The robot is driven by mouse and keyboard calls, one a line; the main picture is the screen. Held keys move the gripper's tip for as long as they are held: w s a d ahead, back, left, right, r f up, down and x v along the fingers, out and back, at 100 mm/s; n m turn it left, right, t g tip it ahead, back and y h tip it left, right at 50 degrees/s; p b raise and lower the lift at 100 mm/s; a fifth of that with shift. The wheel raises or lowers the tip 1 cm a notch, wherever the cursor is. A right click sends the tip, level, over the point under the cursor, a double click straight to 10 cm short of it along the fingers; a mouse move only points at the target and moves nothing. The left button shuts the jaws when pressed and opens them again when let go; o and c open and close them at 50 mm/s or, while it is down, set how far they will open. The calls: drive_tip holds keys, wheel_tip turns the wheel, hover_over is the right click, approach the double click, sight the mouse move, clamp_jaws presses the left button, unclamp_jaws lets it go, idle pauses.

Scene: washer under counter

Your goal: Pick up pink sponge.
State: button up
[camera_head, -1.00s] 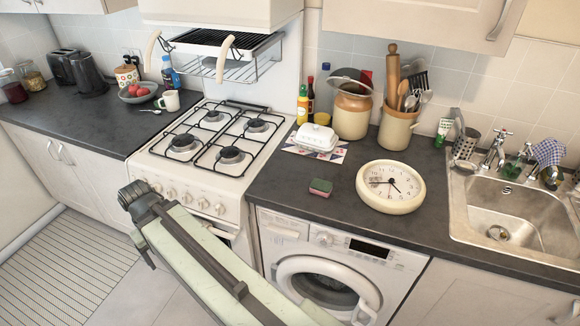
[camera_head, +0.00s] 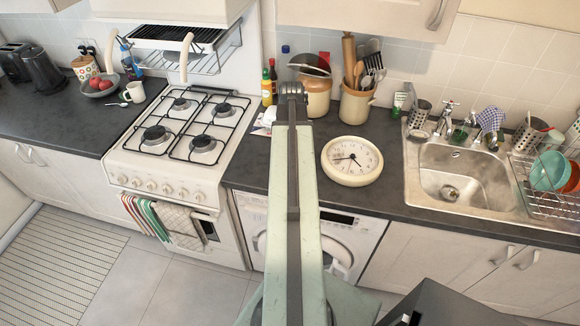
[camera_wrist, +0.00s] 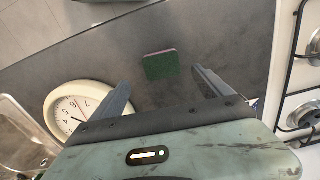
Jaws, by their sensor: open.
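The pink sponge (camera_wrist: 162,65) lies on the dark counter in the wrist view, with its dark green side up and a thin pinkish edge at the back. My gripper (camera_wrist: 158,80) is open in the wrist view, its two dark fingers spread apart. The sponge appears between and a little beyond the fingertips, untouched. In the head view my raised arm covers the counter where the sponge lies, so the sponge is hidden there. The gripper's fingers cannot be made out in the head view.
A round cream clock (camera_head: 352,160) lies on the counter (camera_head: 398,196) close to the sponge. The gas stove (camera_head: 182,135) is left of my arm. A sink (camera_head: 455,185) is to the right. Jars with utensils (camera_head: 356,103) stand at the back.

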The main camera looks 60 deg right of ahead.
drive_tip(key=f+b, duration=0.3)
drive_tip(key=f, duration=0.1)
drive_tip(key=f+b, duration=0.3)
drive_tip(key=b, duration=0.1)
drive_tip(key=shift+w+f, duration=0.2)
drive_tip(key=shift+f, duration=0.15)
drive_tip(key=shift+a+r, duration=0.1)
drive_tip(key=shift+r, duration=0.05)
drive_tip(key=c, duration=1.4)
